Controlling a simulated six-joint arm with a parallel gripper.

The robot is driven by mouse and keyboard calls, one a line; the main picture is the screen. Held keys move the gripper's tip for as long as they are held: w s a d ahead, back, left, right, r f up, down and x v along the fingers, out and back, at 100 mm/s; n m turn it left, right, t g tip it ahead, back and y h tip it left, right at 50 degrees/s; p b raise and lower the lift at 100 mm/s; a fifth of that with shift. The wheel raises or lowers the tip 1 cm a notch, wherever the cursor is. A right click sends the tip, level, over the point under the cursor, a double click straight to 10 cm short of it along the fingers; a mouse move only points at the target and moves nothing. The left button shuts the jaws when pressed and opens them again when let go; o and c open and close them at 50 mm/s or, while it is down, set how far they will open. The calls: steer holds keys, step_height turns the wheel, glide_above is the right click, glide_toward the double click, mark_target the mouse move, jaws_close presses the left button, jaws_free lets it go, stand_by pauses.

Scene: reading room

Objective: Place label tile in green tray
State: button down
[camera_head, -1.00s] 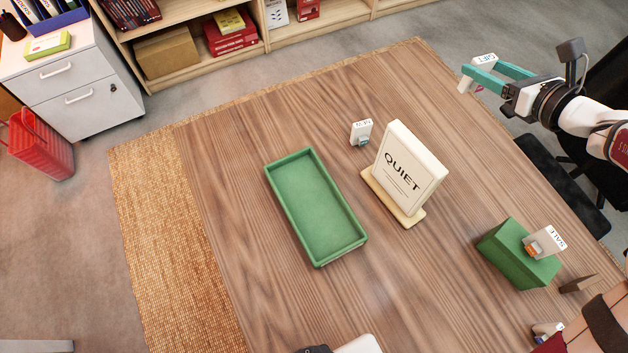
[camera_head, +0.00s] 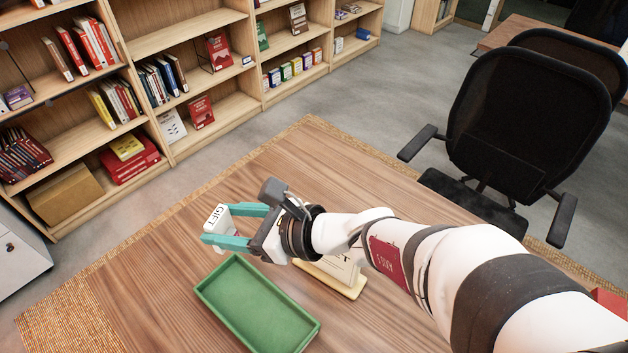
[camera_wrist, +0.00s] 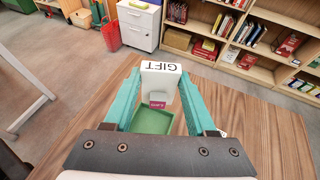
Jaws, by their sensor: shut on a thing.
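My gripper (camera_head: 226,227) is shut on a white label tile (camera_head: 216,215) that reads GIFT. It holds the tile between its teal fingers, above the table and beyond the far-left end of the green tray (camera_head: 209,291) in the head view. In the wrist view, the tile (camera_wrist: 160,78) sits between the fingertips of my gripper (camera_wrist: 160,88), and part of the green tray (camera_wrist: 152,121) shows below it. The visible tray floor is empty. The tray's near end is cut off by the lower frame edge in the head view.
The cream sign (camera_head: 338,272) stands right of the tray, mostly hidden behind my arm. The wooden table (camera_head: 170,270) is clear left of the tray. Bookshelves (camera_head: 190,90) stand beyond it, and a black chair (camera_head: 535,130) is at the right.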

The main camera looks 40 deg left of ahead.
steer(key=s, duration=0.2)
glide_above(250, 302)
step_height(250, 302, down, 10)
step_height(250, 302, down, 11)
steer(key=shift+f, duration=0.1)
steer(key=shift+f, duration=0.1)
steer(key=shift+c, duration=1.1)
jaws_free()
